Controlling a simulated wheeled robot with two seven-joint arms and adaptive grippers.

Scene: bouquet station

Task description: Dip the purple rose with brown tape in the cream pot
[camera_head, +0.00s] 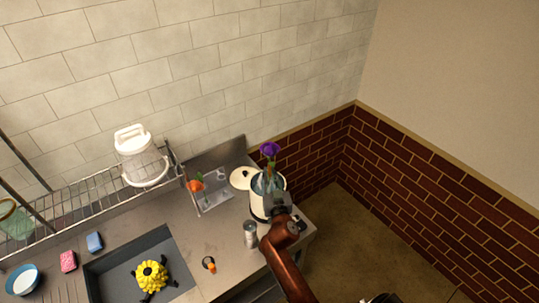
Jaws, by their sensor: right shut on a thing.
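The purple rose (270,149) stands roughly upright, bloom up, with green stem or leaf below it, above the cream pot (258,205) near the right end of the steel counter. My right gripper (270,187) is shut on the rose, at the pot's mouth. My right arm comes in from below and covers part of the pot. The lower stem is hidden, so I cannot tell how deep it reaches. My left gripper is not in view.
A cream lid (242,178) lies behind the pot, a metal canister (250,234) left of my arm. An orange-red flower (196,185) is by a grey holder (213,198). A sink (115,270) holds a yellow object (151,276). A wire shelf (90,200) carries a white-lidded container (140,160).

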